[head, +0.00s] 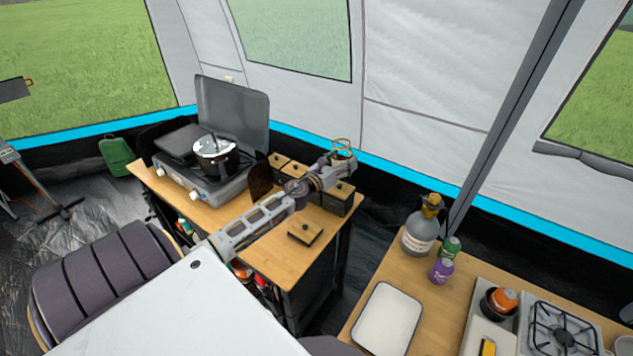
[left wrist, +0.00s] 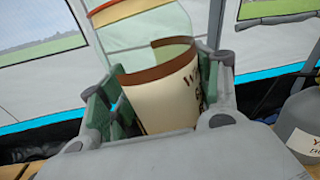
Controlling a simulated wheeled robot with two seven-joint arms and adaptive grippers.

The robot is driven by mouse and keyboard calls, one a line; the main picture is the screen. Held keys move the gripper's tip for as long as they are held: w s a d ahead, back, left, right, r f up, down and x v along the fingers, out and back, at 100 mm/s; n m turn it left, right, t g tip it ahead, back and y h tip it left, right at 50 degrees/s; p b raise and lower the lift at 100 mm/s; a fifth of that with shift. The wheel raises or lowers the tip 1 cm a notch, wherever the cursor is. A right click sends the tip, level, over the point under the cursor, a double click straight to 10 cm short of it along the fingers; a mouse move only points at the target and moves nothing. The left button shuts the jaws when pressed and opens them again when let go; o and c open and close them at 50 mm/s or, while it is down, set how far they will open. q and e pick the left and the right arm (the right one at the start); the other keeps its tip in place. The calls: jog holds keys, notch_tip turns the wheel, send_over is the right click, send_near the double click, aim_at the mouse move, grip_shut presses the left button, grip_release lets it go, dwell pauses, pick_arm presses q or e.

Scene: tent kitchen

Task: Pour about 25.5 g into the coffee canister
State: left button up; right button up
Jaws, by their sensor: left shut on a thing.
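My left gripper (head: 328,172) is above the back right of the left wooden table. It is shut on a clear jar with a cream label, seen at its glass top (head: 342,145) in the head view. In the left wrist view the jar's label (left wrist: 165,98), with a brown border, sits between the green finger pads (left wrist: 150,105). Its contents are not clear. Dark canisters with wooden lids (head: 338,197) stand beside and below the gripper. I cannot read which is coffee; the arm hides part of the row. A square wooden lid (head: 304,233) with a dark knob lies nearer. My right gripper is out of view.
A camp stove (head: 205,185) with a steel pot (head: 213,156) stands left of the canisters. On the right table are a grey jug (head: 419,240), a purple bottle (head: 441,270), a white tray (head: 387,318) and a burner (head: 562,335). A gap separates the tables.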

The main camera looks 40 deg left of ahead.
pick_arm(q)
jog(key=shift+m+p, duration=0.55)
jog(key=shift+m, duration=0.05)
dwell(0.3)
